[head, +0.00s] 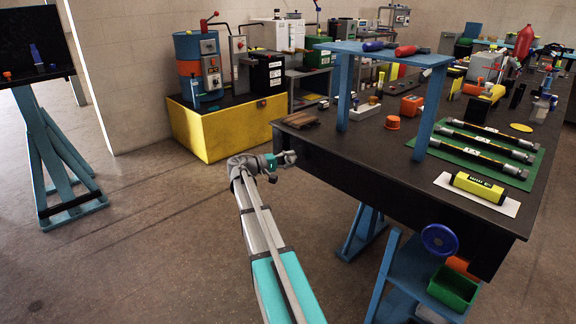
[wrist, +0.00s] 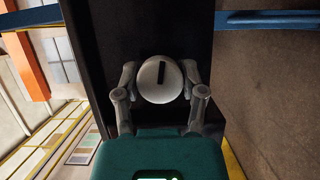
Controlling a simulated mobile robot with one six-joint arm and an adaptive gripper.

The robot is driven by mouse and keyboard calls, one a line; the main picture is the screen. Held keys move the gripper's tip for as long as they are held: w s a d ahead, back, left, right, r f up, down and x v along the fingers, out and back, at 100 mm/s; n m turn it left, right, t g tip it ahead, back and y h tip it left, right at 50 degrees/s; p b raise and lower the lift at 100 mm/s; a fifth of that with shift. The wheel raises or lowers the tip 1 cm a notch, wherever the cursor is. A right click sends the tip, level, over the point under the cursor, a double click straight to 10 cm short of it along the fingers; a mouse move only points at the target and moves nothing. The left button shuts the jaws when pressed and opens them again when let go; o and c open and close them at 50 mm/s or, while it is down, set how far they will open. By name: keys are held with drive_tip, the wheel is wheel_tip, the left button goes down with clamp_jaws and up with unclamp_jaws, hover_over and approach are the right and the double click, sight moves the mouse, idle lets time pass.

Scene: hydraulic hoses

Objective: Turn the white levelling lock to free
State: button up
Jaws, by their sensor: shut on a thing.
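The white levelling lock is a round white knob (wrist: 149,88) with a black bar mark, set against a dark panel (wrist: 160,30) in the wrist view. The bar stands nearly upright in that picture, and I see no readable labels around the knob. My gripper (wrist: 160,82) has one finger on each side of the knob and is shut on it. In the head view my gripper (head: 287,158) is in front of the left end of the long dark table, and I cannot make out the knob there.
The long dark table (head: 330,148) with a blue stand (head: 385,55) and several tools is at the right. A yellow base (head: 205,135) carries a blue and orange drum (head: 190,50) behind my gripper.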

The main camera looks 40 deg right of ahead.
drive_tip(key=shift+d+n+h+b, duration=0.1)
drive_tip(key=shift+n+h+b, duration=0.3)
drive_tip(key=shift+n, duration=0.6)
drive_tip(key=o, duration=1.2)
drive_tip(key=shift+c, duration=0.2)
drive_tip(key=shift+s, duration=0.1)
